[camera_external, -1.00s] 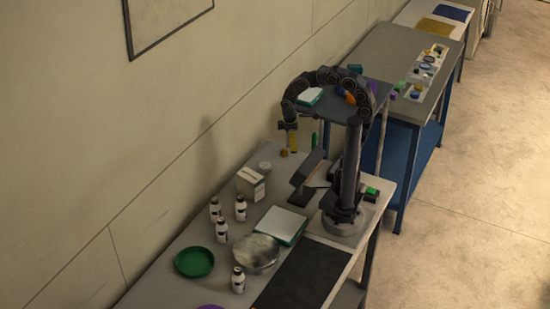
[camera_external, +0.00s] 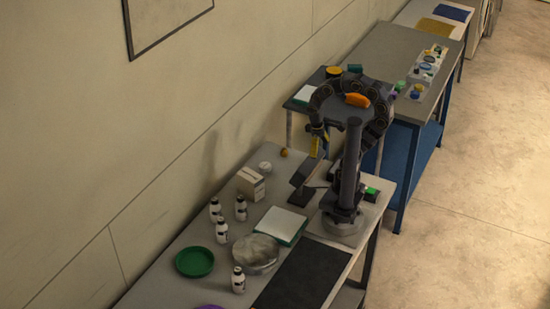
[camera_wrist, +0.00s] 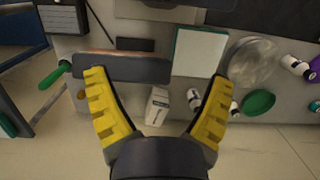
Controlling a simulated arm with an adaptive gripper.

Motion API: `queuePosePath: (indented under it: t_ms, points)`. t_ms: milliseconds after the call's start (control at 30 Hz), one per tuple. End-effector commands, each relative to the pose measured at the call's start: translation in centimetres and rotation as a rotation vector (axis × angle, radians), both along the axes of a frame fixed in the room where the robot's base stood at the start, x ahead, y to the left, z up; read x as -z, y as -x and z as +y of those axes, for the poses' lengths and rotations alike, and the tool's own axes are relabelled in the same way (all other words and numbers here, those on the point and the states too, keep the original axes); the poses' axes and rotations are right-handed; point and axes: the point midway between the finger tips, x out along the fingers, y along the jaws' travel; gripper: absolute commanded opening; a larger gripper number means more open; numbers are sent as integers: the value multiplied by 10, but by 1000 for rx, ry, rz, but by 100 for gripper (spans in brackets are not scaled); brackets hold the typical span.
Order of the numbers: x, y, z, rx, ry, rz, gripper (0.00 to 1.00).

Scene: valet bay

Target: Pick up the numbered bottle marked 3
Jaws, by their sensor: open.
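My gripper (camera_external: 317,150) has yellow fingers and hangs above the far end of the bench, apart from the bottles. In the wrist view my gripper (camera_wrist: 158,76) is spread open and empty. A bottle (camera_wrist: 194,99) shows just inside the right finger, with others farther right.
A white carton (camera_external: 250,184) stands between my gripper and the bottles; it shows between the fingers in the wrist view (camera_wrist: 157,105). A green dish (camera_external: 194,262), a round silvery dish (camera_external: 255,254) and a white-topped teal item (camera_external: 280,225) lie around. The wall borders the bench.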

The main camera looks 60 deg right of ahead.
Motion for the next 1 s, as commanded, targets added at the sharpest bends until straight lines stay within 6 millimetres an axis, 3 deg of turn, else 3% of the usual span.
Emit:
queuePosePath:
  t_ms: [133, 233, 467, 667, 800, 1000]
  points:
    - [0, -2, 0, 11, 2, 1, 83]
    - [2, -16, 3, 77, 12, 0, 83]
    - [23, -95, 26, 478, 75, -35, 83]
    - [64, -166, 63, 887, 121, -73, 83]
    - [103, -207, 96, 1166, 138, -98, 83]
    - [156, -241, 139, 1485, 142, -115, 83]
